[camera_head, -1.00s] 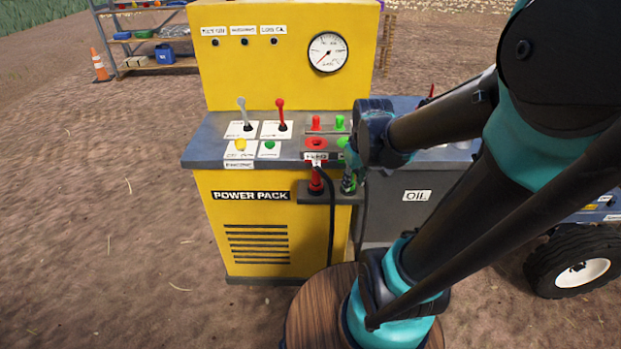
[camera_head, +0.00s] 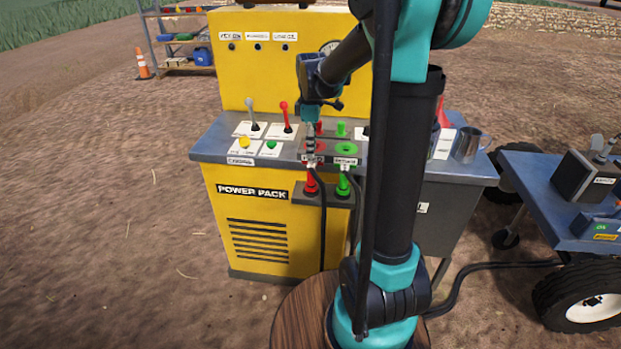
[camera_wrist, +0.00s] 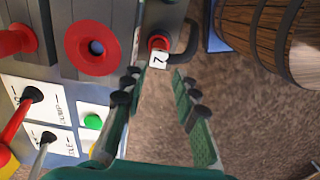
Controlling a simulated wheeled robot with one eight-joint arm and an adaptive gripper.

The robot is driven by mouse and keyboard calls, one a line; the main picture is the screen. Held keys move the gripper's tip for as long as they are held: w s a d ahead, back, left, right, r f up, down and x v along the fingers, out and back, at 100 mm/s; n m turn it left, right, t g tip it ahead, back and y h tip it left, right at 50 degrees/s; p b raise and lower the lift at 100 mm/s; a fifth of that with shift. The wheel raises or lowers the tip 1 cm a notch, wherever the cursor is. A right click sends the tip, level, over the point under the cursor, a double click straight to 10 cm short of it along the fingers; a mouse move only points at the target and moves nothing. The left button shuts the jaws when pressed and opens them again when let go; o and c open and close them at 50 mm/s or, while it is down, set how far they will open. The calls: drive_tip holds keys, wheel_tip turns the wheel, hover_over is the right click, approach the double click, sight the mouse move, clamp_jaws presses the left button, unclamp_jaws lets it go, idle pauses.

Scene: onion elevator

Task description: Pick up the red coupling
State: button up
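The red coupling (camera_head: 312,183) stands upright in the holder on the front of the yellow power pack (camera_head: 258,235), with a black hose hanging from it. In the wrist view the red coupling (camera_wrist: 157,42) shows just beyond the fingertips, roughly in line with the gap, with a white tag and a curved dark hose beside it. My gripper (camera_head: 311,157) is above the coupling in the head view, pointing down. In the wrist view my gripper (camera_wrist: 158,73) is open, with two green fingers spread and nothing between them. The exact distance to the coupling is hard to tell.
A green coupling (camera_head: 343,186) stands close right of the red one. Red port (camera_wrist: 95,48), levers (camera_wrist: 32,95) and green button (camera_wrist: 92,121) lie left of my fingers in the wrist view. A wooden barrel (camera_wrist: 262,40) is at right. A blue cart (camera_head: 545,185) stands right.

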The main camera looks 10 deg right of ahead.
sight(311, 165)
wheel_tip(311, 165, down, 10)
drive_tip(key=shift+w+f, duration=0.1)
drive_tip(key=shift+f, duration=0.1)
idle(0.4)
drive_tip(key=shift+c, duration=0.6)
clamp_jaws()
